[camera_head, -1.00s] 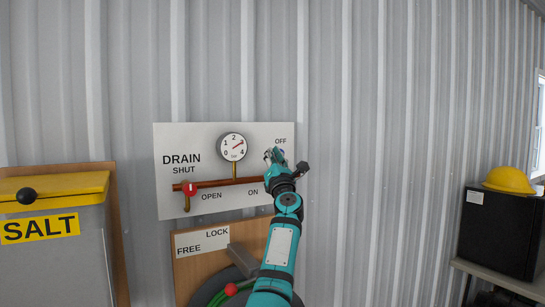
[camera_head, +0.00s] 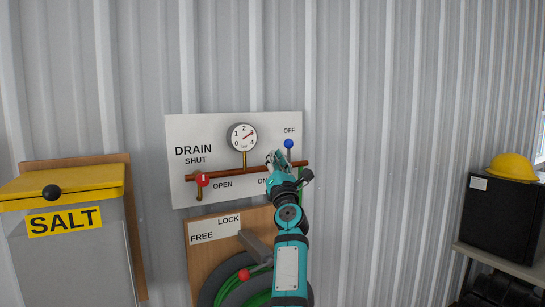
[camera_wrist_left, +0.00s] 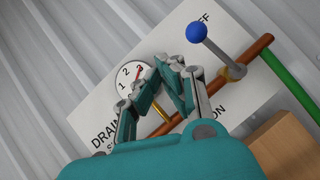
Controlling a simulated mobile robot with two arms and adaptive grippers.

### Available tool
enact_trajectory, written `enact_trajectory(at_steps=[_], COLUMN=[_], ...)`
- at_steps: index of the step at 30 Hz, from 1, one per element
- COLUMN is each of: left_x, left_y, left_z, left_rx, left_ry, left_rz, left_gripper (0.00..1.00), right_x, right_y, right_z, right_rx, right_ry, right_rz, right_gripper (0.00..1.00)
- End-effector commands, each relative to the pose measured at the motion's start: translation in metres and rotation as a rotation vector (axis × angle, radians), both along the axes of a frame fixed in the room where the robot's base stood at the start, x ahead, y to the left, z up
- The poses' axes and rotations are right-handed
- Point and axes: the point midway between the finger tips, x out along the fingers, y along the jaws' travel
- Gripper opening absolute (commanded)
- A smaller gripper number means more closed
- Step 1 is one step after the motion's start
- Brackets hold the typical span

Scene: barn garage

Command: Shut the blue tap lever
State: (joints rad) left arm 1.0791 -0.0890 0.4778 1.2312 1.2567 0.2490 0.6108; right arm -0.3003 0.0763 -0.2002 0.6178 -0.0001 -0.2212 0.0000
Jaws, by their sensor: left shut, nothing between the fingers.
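The blue tap lever (camera_head: 289,144) points up toward the OFF label at the right end of the copper pipe (camera_head: 240,173). In the left wrist view its blue ball (camera_wrist_left: 197,32) and grey stem stand up from the pipe, slanted in that tilted picture. My left gripper (camera_head: 273,156) is shut and empty, just left of the lever in the head view, in front of the white board. In the wrist view its closed fingertips (camera_wrist_left: 172,62) are apart from the ball. My right gripper is not in view.
A red tap knob (camera_head: 203,180) is at the pipe's left end, and a round gauge (camera_head: 242,137) stands above the pipe. Below are a grey LOCK/FREE lever (camera_head: 257,247) and a green hose reel (camera_head: 240,283). A yellow-lidded SALT bin (camera_head: 65,186) stands left.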

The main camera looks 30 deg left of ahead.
Motion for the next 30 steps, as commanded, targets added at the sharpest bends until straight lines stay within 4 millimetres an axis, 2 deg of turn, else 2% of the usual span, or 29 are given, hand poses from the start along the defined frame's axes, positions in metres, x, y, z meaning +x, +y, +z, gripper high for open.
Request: enact_trajectory(at_steps=[1, 3, 9, 17, 30], left_x=[-0.008, -0.018, -0.039, -0.045, -0.045], left_y=[-0.005, -0.010, -0.022, -0.024, -0.024], left_z=[0.006, 0.003, -0.005, -0.009, -0.008], left_rx=[-0.003, -0.002, -0.001, 0.001, 0.000], left_ry=[0.001, 0.000, -0.001, -0.001, -0.002], left_rz=[0.001, 0.001, 0.002, 0.003, 0.002], left_gripper=[0.00, 0.00, 0.00, 0.00, 0.00], right_x=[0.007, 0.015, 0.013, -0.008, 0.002], right_y=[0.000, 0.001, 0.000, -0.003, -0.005], right_z=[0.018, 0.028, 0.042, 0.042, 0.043], right_rx=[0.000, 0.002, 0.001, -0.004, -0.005], right_ry=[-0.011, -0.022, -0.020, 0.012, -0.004], right_rz=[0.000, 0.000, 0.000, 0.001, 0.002], right_gripper=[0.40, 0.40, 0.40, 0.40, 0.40])
